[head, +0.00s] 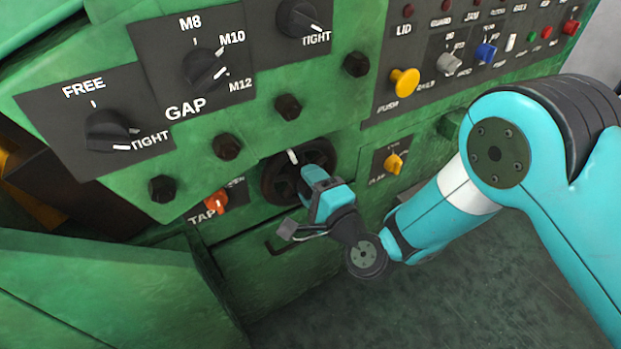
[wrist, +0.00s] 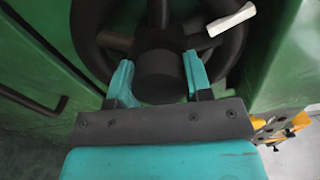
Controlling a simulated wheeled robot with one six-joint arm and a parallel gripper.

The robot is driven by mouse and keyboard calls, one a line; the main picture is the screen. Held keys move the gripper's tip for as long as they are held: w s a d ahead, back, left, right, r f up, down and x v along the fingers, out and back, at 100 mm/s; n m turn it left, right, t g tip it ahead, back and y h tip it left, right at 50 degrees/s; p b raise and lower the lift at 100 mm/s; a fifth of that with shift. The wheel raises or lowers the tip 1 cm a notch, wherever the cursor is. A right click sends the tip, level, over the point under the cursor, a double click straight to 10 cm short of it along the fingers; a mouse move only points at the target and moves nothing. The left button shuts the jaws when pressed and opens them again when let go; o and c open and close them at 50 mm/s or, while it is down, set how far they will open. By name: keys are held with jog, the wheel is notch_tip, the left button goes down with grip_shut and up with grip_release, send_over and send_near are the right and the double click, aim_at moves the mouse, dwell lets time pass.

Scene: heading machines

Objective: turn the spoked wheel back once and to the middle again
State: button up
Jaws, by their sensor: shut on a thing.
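The spoked wheel (head: 272,181) is dark and sits on the green machine front, low in the middle of the head view. A white mark shows on its upper rim in the head view. In the wrist view the wheel (wrist: 88,22) fills the top, with its white mark (wrist: 232,19) at the upper right. My gripper (head: 306,185) is at the wheel. In the wrist view its two teal fingers (wrist: 158,82) stand on either side of the round dark hub (wrist: 157,75) and are shut on it. My gripper hides the wheel's lower right part in the head view.
An orange TAP switch (head: 215,202) is left of the wheel, and a yellow knob (head: 394,163) is right of it. Black bolts (head: 288,107) and the GAP dials (head: 205,68) are above. A dark handle (head: 283,246) is below. A green panel (head: 110,290) stands at lower left.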

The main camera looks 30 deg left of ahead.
jog(key=shift+w+d+f+m+p, duration=0.1)
jog(key=shift+m+p, duration=0.25)
jog(key=shift+m, duration=0.5)
jog(key=shift+d+m+p, duration=0.1)
jog(key=shift+m+p, duration=0.25)
jog(key=shift+m, duration=0.5)
jog(key=shift+f+m, duration=0.1)
jog(key=shift+m, duration=0.2)
jog(key=o, duration=1.3)
jog(key=shift+a, duration=0.1)
jog(key=shift+s, duration=0.2)
